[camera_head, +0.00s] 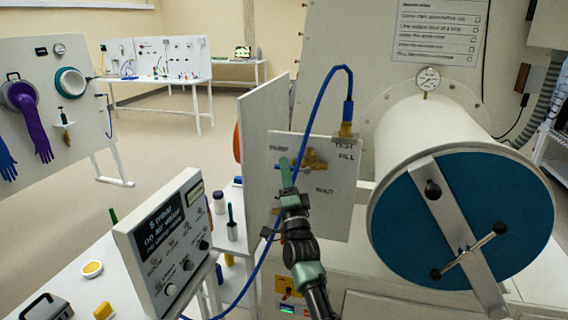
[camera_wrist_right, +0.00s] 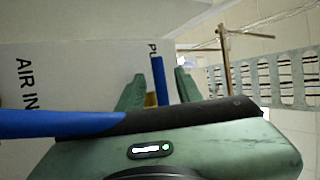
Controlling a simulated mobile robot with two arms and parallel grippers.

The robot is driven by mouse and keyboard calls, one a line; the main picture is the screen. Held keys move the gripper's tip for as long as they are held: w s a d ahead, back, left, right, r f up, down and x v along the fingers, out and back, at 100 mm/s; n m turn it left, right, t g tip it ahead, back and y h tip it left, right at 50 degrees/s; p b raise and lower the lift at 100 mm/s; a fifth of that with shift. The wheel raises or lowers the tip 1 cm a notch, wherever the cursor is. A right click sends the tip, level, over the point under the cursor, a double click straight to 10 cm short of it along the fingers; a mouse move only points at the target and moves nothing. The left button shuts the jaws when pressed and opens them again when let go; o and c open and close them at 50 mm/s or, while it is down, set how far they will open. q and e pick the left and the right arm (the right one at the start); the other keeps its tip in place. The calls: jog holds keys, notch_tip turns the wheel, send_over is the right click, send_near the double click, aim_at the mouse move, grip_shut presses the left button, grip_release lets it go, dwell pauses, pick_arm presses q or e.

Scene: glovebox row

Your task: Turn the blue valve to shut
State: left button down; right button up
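The valve panel (camera_head: 335,205) is a white plate with PURGE, TEST FILL and AIR IN/OUT style lettering, partly covered. A brass valve fitting (camera_head: 314,160) is on it. My right gripper (camera_head: 287,172) is in front of the panel's left part, by the PURGE label. In the right wrist view, the blue valve handle (camera_wrist_right: 160,82) stands between the two green fingers (camera_wrist_right: 158,92). The fingers are apart, with narrow gaps on either side of the handle. In the head view the handle is mostly hidden behind the gripper. My left gripper is not in view.
A blue hose (camera_head: 323,100) loops from the panel's top fitting and passes down behind my right arm; it crosses close in the wrist view (camera_wrist_right: 60,124). A large white cylinder (camera_head: 430,130) with a blue door stands right. A display box (camera_head: 165,245) stands left.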

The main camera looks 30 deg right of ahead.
jog(key=shift+w+d+r, duration=0.2)
jog(key=shift+w+r, duration=0.15)
jog(key=shift+w, duration=0.1)
grip_shut()
jog(key=shift+f, duration=0.15)
dwell(1.1)
